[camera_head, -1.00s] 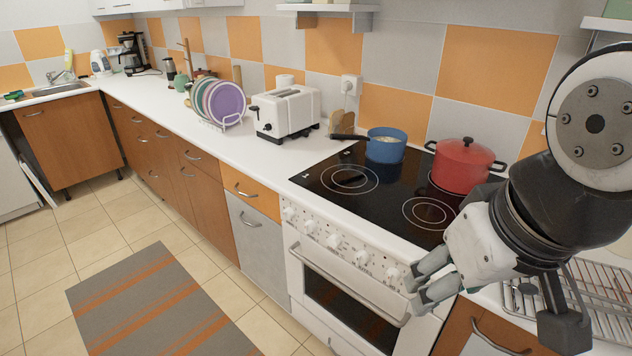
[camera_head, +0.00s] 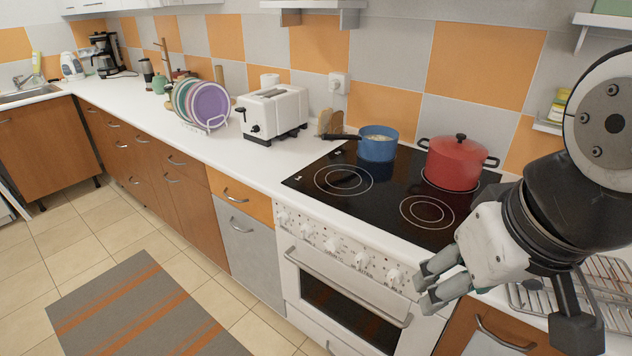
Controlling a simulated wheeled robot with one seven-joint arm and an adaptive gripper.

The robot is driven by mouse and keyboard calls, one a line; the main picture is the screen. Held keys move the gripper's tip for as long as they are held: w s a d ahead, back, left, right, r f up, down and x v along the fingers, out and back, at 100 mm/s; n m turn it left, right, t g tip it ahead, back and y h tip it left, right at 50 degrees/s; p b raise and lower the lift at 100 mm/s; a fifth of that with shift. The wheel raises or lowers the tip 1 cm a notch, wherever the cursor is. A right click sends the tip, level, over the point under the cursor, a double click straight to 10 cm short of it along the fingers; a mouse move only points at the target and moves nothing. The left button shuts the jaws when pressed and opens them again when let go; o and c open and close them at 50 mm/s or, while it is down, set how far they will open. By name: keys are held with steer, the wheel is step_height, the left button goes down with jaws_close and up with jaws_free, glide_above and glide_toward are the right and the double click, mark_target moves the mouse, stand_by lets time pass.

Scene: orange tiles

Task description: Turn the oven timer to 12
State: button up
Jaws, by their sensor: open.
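The white oven (camera_head: 345,283) stands under a black cooktop. Its front panel carries a row of white knobs, including a far-left knob (camera_head: 283,217), a middle knob (camera_head: 332,245) and a far-right knob (camera_head: 393,277). The markings are too small to read, so I cannot tell which knob is the timer or where it points. My gripper (camera_head: 424,286) is open and empty. It is in front of the oven's right end, just right of the far-right knob in the picture, with its fingers pointing left. I see no contact with a knob.
A blue pan (camera_head: 378,146) and a red lidded pot (camera_head: 453,165) stand on the cooktop (camera_head: 385,195). The oven door handle (camera_head: 340,285) runs below the knobs. A wire rack (camera_head: 600,285) lies on the counter at right. The floor before the oven is open, with a striped rug (camera_head: 140,310).

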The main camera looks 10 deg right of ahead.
steer(key=m+t+h+b, duration=0.9)
steer(key=m+h+b, duration=0.3)
steer(key=m, duration=1.5)
glide_toward(358, 265)
steer(key=shift+h, duration=0.4)
steer(key=x, duration=0.9)
steer(key=shift+w+d+f, duration=0.1)
steer(key=shift+w+f, duration=0.1)
steer(key=shift+w, duration=0.2)
steer(key=shift+c, duration=0.5)
steer(key=c, duration=1.1)
